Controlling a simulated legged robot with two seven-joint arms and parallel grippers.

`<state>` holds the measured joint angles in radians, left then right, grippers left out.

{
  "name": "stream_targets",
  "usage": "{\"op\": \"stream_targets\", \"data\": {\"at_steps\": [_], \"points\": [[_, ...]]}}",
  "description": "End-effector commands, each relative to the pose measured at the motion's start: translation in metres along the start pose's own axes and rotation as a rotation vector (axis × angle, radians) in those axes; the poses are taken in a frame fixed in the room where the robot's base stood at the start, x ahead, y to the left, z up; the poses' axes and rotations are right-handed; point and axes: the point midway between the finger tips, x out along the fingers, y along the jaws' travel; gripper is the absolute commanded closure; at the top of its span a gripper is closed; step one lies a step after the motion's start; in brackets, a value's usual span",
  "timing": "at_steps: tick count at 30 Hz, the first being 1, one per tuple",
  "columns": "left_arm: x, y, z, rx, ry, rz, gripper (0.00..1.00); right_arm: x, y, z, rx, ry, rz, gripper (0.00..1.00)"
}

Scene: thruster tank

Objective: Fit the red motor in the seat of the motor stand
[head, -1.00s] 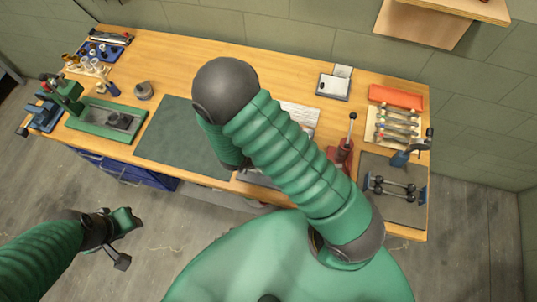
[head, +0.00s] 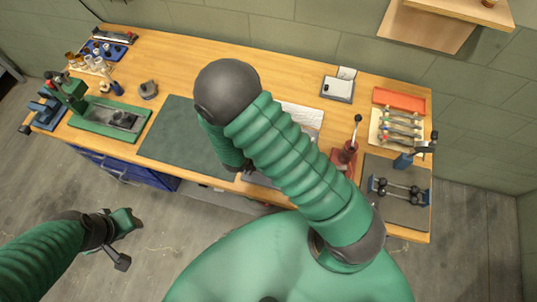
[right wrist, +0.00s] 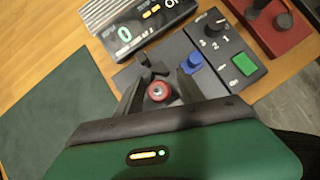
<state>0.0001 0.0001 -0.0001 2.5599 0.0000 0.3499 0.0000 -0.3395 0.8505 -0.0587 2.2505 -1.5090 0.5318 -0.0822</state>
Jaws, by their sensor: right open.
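The red motor (right wrist: 158,91) shows in the right wrist view as a round red body with a pale metal centre. My right gripper (right wrist: 160,79) is open, with its dark fingers on either side of the motor. The motor stand appears to be the dark grey base (right wrist: 128,75) around and beyond the fingers, largely covered by them. Whether the motor is in the seat is hard to tell. In the head view my right arm hides the motor, the stand and the right gripper. My left gripper (head: 128,240) is open and empty, low at the left, away from the bench.
A display box (right wrist: 125,32) stands beyond. A dark green mat (head: 180,140) is clear at the left. A red lever press (head: 345,155) stands at the right.

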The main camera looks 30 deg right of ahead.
Motion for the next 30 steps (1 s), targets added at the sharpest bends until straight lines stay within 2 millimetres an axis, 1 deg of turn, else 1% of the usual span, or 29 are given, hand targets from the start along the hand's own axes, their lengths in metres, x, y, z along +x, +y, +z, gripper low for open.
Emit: {"op": "stream_targets", "data": {"at_steps": [1, 20, 23, 25, 29, 30], "points": [[0.000, 0.000, 0.000, 0.000, 0.000, 0.000, 0.64, -0.001, 0.004, -0.004, -0.007, 0.010, 0.009, 0.43], [0.000, 0.000, 0.000, 0.000, 0.000, 0.000, 0.64, -0.004, 0.004, -0.006, -0.008, 0.011, 0.011, 0.43], [-0.001, 0.000, 0.000, 0.000, 0.000, 0.000, 0.64, -0.016, 0.006, -0.005, -0.006, 0.010, 0.015, 0.43], [-0.003, 0.000, -0.001, 0.000, 0.000, 0.000, 0.64, -0.031, 0.006, -0.004, -0.006, 0.011, 0.017, 0.43], [-0.007, 0.000, -0.002, 0.000, 0.000, 0.000, 0.64, -0.069, 0.005, -0.003, -0.003, 0.010, 0.018, 0.43], [-0.008, 0.000, -0.002, 0.000, 0.000, 0.000, 0.64, -0.081, 0.004, -0.002, -0.003, 0.009, 0.017, 0.43]]}}
